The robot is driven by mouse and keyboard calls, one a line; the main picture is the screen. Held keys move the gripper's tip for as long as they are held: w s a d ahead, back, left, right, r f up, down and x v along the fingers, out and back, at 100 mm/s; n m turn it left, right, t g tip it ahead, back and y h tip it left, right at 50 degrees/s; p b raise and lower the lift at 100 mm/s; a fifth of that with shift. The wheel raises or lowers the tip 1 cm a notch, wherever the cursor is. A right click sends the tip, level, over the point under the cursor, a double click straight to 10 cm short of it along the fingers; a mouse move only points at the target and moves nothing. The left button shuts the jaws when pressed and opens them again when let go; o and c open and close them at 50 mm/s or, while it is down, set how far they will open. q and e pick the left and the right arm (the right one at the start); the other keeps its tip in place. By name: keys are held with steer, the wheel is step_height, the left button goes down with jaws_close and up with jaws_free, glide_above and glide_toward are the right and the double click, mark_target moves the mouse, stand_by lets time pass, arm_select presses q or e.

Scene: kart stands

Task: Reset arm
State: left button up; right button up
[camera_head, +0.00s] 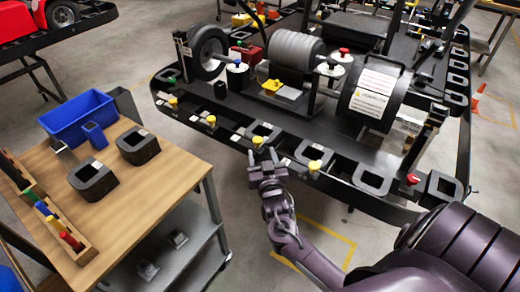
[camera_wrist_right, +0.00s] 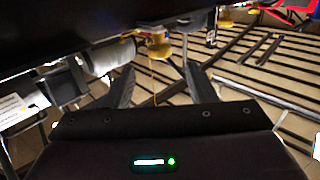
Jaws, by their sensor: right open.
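My right gripper (camera_head: 266,165) is open at the front edge of the black kart stand (camera_head: 345,172). Its fingertips are just below a yellow knob (camera_head: 257,142) on that edge. In the right wrist view the two dark fingers (camera_wrist_right: 158,82) are spread apart with nothing between them. A yellow knob (camera_wrist_right: 158,47) shows just beyond them there; I cannot tell whether it touches a finger. My right arm reaches in from the lower right. My left gripper is not in view.
A wooden cart (camera_head: 135,203) at left carries a blue bin (camera_head: 76,119), black square blocks (camera_head: 92,180) and a rack of coloured pegs. The stand holds a wheel (camera_head: 208,52), a grey ribbed roll (camera_head: 296,48) and several knobs. Open floor lies between cart and stand.

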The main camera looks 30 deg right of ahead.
steer(key=shift+s+a, duration=0.1)
stand_by(0.5)
steer(key=s+a+f+n+g+y, duration=0.15)
steer(key=s+f, duration=0.25)
steer(key=f, duration=0.6)
steer(key=s+a+f+n+g+y, duration=0.1)
steer(key=s+a+f+g, duration=0.3)
steer(key=f, duration=0.6)
steer(key=s+a+f+n+g+y, duration=0.15)
steer(key=s+f, duration=0.35)
steer(key=f, duration=0.6)
steer(key=s+a+f+n+g+y, duration=0.1)
steer(key=s+f+g, duration=0.2)
steer(key=s, duration=0.7)
steer(key=s+a+f+n+g+y, duration=0.1)
steer(key=s+a+f+g, duration=0.1)
steer(key=s+f, duration=0.6)
steer(key=s+a+f+n+g+y, duration=0.1)
steer(key=s+f+g, duration=0.2)
steer(key=s, duration=1)
step_height(320, 180, down, 3)
steer(key=shift+s+a+r+g, duration=0.15)
steer(key=shift+a+r+g, duration=0.05)
steer(key=shift+a+g, duration=0.1)
